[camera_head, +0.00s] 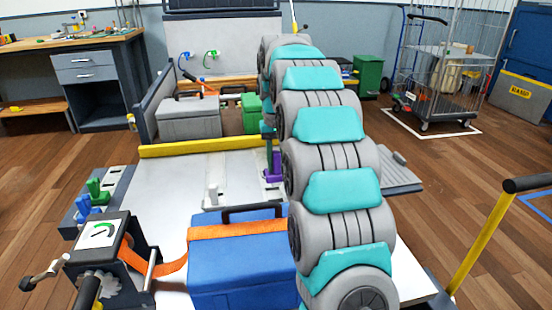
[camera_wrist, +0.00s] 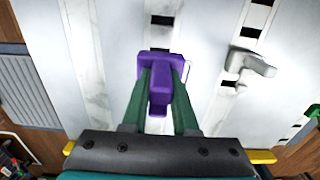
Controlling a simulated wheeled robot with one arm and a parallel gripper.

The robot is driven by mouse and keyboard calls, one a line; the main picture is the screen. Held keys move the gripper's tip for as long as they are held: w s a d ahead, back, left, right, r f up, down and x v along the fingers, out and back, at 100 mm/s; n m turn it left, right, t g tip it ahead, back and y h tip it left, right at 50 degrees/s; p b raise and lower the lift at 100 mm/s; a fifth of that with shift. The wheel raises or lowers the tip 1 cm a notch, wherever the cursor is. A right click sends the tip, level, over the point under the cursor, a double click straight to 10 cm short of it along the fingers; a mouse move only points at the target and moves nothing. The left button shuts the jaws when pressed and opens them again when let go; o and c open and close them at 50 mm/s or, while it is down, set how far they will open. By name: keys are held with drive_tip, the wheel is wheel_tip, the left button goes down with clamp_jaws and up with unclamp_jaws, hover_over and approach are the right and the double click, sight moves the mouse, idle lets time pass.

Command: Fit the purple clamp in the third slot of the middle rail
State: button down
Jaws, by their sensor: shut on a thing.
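The purple clamp (camera_wrist: 158,98) is between the two green fingers of my gripper (camera_wrist: 162,80) in the wrist view. The gripper is shut on it. The clamp lies over a pale rail (camera_wrist: 161,34) with dark slots, and slots show just beyond it. The clamp and the fingers hide the part of the rail beneath. I cannot tell whether the clamp touches the rail or is above it. In the head view the purple clamp (camera_head: 274,166) shows low beside my arm, which hides much of that area.
A pale grey clamp (camera_wrist: 250,65) sits on the neighbouring rail, also seen in the head view (camera_head: 212,193). Green (camera_head: 96,190) and blue clamps stand at the left edge. A blue case (camera_head: 235,270) under an orange strap lies in front; a grey case (camera_head: 190,118) stands behind the yellow bar.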

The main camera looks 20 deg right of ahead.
sight(276, 184)
drive_tip(key=shift+f+b, duration=0.95)
drive_tip(key=shift+f, duration=1.9)
drive_tip(key=shift+w, duration=0.25)
drive_tip(key=shift+f, duration=1.4)
drive_tip(key=c, duration=0.6)
unclamp_jaws()
drive_tip(key=shift+r, duration=0.15)
